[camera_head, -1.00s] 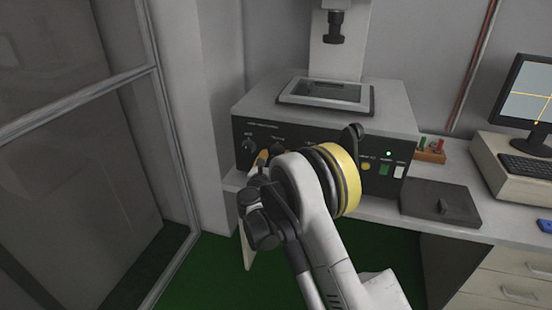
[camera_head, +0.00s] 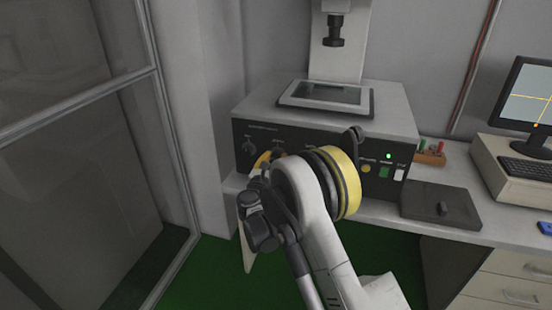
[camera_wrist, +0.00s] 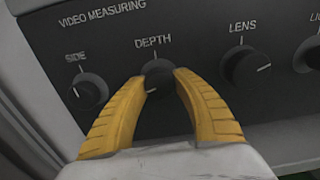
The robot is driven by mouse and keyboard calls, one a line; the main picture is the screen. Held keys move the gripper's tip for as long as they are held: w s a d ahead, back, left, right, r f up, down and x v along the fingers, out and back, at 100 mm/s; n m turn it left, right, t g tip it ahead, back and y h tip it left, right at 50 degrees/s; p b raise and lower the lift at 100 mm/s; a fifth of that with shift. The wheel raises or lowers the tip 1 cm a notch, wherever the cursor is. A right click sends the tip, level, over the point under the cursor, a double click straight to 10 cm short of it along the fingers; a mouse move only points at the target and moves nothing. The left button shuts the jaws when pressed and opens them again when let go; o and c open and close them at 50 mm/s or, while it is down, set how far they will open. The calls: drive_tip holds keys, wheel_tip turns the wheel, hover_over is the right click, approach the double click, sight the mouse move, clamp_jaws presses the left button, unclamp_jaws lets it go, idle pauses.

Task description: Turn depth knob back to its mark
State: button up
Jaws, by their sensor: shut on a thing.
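The depth knob (camera_wrist: 158,79) is a round black knob under the word DEPTH in the wrist view. Its pale pointer line shows at its lower left. My gripper (camera_wrist: 160,85) has two yellow fingers, shut on the depth knob from its two sides. The knob's lower front stays visible between the fingers. In the head view my gripper (camera_head: 266,160) meets the front panel of the measuring machine (camera_head: 325,120), and my arm hides most of the depth knob there.
The side knob (camera_wrist: 90,92) is close on the left and the lens knob (camera_wrist: 247,70) on the right. A flat grey box (camera_head: 440,204) lies on the bench to the right of the machine. A monitor (camera_head: 525,90) and keyboard (camera_head: 530,166) stand further right.

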drive_tip(key=m, duration=0.9)
drive_tip(key=shift+a+m, duration=0.1)
drive_tip(key=shift+m, duration=0.3)
drive_tip(key=m, duration=0.5)
drive_tip(key=shift+r, duration=0.1)
drive_tip(key=shift+m, duration=2.7)
drive_tip(key=shift+w, duration=0.1)
drive_tip(key=o, duration=1.2)
